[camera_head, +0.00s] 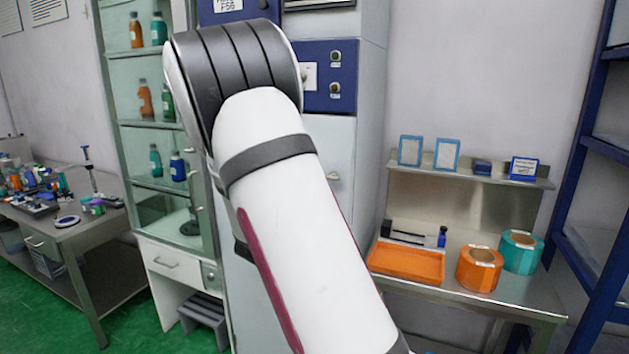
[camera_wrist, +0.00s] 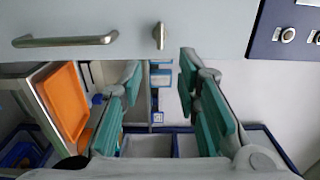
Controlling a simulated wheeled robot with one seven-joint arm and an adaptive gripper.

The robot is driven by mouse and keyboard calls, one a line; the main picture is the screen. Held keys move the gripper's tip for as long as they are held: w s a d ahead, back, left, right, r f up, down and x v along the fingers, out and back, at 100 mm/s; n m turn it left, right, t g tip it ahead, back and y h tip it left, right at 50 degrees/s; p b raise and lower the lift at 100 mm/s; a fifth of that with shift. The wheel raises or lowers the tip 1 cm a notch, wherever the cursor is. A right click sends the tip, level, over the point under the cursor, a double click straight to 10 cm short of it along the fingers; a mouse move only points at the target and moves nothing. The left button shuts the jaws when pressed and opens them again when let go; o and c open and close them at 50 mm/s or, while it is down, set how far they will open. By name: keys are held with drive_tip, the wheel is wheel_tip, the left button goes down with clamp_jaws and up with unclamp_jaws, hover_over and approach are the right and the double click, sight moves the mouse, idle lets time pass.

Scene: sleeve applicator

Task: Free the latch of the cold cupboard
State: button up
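The cold cupboard (camera_head: 345,140) is a tall pale cabinet with a blue control panel, mostly behind my arm in the head view. Its pale door (camera_wrist: 205,25) fills the top of the wrist view. A small metal latch (camera_wrist: 159,36) sticks out of the door, and a long bar handle (camera_wrist: 66,40) is to its left. A small metal fitting (camera_head: 333,176) shows on the door in the head view. My gripper (camera_wrist: 160,62) is open and empty, its teal fingers either side of the latch's line. The latch appears just beyond the fingertips; contact cannot be told. The head view hides my gripper.
A steel bench (camera_head: 505,295) right of the cupboard holds an orange tray (camera_head: 405,262) and orange and teal tape rolls. A glass-front cabinet (camera_head: 150,205) with bottles stands left. A blue rack (camera_head: 590,160) is at far right. Green floor (camera_head: 40,310) shows at lower left.

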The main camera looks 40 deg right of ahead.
drive_tip(key=p+x, duration=0.1)
drive_tip(key=x, duration=1.2)
drive_tip(key=shift+w+d, duration=0.15)
drive_tip(key=shift+d, duration=0.1)
clamp_jaws()
